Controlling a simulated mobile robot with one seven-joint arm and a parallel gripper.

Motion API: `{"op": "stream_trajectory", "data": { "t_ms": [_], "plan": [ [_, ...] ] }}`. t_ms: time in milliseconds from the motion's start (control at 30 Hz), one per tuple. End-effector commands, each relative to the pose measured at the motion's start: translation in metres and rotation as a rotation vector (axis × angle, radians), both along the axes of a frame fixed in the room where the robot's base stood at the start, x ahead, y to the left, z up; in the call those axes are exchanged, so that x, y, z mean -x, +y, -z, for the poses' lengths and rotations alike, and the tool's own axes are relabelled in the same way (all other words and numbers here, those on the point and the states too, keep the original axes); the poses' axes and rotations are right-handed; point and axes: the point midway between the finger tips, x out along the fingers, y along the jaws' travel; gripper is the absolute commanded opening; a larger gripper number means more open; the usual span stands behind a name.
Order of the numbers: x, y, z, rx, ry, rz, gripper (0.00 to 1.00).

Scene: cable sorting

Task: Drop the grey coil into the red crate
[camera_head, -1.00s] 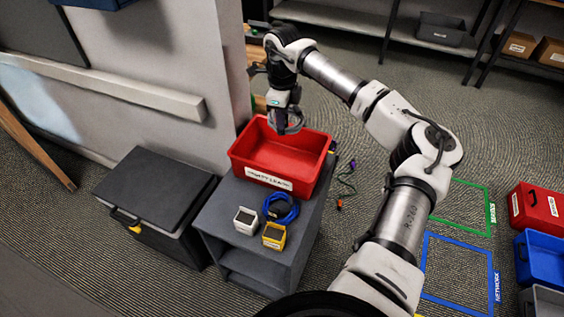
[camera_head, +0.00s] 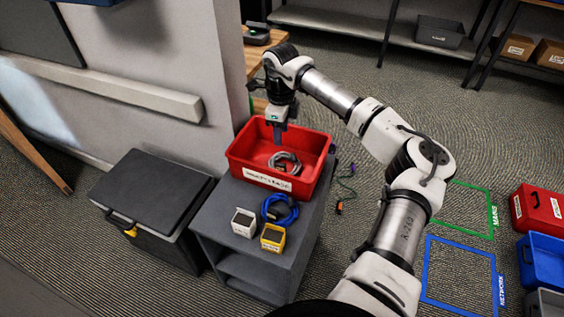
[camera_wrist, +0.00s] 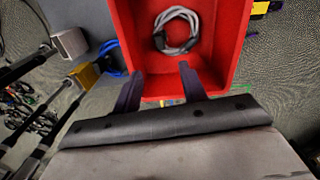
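The grey coil (camera_head: 284,163) lies on the floor of the red crate (camera_head: 263,180), which stands on the dark grey cabinet. The wrist view also shows the grey coil (camera_wrist: 176,30) inside the red crate (camera_wrist: 226,50). My gripper (camera_head: 279,143) is above the crate, just behind the coil in the head view. In the wrist view my gripper (camera_wrist: 160,72) has its two fingers apart with nothing between them. The coil is clear of the fingers.
On the cabinet (camera_head: 215,215), in front of the crate, are a blue coil (camera_head: 279,209), a white box (camera_head: 243,222) and a yellow box (camera_head: 272,237). A dark lidded bin (camera_head: 150,205) stands left. Red and blue bins (camera_head: 541,262) are at the far right.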

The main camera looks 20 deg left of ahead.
Motion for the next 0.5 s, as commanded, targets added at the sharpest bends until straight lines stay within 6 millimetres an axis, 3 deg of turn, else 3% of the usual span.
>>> {"op": "stream_trajectory", "data": {
  "t_ms": [267, 500],
  "plan": [
    [0.0, 0.0, -0.002, 0.0, 0.0, 0.0, 0.41],
    [-0.001, 0.0, -0.036, 0.002, -0.005, 0.0, 0.41]
  ]
}}
